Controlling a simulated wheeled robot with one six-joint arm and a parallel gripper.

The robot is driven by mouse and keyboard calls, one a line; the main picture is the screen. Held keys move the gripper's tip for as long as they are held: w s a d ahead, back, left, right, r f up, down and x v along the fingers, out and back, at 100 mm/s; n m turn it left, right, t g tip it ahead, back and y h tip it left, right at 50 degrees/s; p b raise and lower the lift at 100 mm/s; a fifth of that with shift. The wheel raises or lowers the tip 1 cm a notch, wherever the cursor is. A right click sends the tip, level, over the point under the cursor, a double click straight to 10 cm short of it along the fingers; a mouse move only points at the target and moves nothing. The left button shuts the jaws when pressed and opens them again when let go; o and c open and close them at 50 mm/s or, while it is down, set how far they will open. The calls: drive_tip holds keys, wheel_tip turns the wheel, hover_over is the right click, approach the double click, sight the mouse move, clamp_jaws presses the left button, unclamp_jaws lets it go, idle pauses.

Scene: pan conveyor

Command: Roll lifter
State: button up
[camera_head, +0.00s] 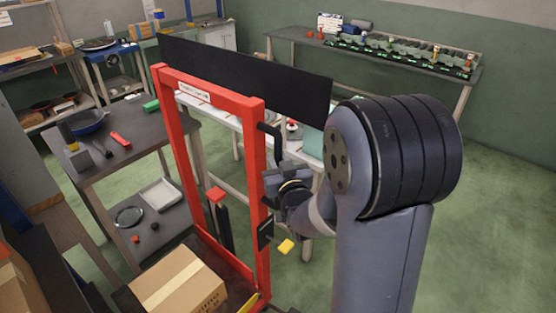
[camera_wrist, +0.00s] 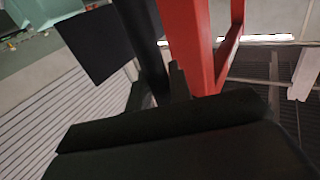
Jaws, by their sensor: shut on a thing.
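The lifter is a red upright frame (camera_head: 263,190) with a white label on its top bar, standing left of my arm. A cardboard box (camera_head: 178,285) rests low at its base. A black handle (camera_head: 272,131) is fixed to its right post. My gripper (camera_head: 274,180) is at that post and shut on the handle; the fingers are partly hidden. In the wrist view the black handle (camera_wrist: 141,35) runs down between my dark fingers, beside the red post (camera_wrist: 190,45). The grip itself is mostly covered there.
A table with a blue pan (camera_head: 87,122) and small items stands left of the lifter. A white-topped table (camera_head: 228,117) is behind it. A long bench with green-lit trays (camera_head: 400,55) is along the back wall. Green floor (camera_head: 490,200) is clear at the right.

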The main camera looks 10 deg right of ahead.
clamp_jaws()
drive_tip(key=shift+w+d+b, duration=0.25)
drive_tip(key=shift+d+b, duration=0.2)
drive_tip(key=shift+d, duration=0.05)
drive_tip(key=w+d+b, duration=0.2)
drive_tip(key=w+d, duration=0.7)
drive_tip(key=d, duration=0.4)
drive_tip(key=shift+w, duration=0.25)
drive_tip(key=o, duration=0.7)
unclamp_jaws()
drive_tip(key=shift+w+d, duration=0.1)
drive_tip(key=shift+d, duration=0.05)
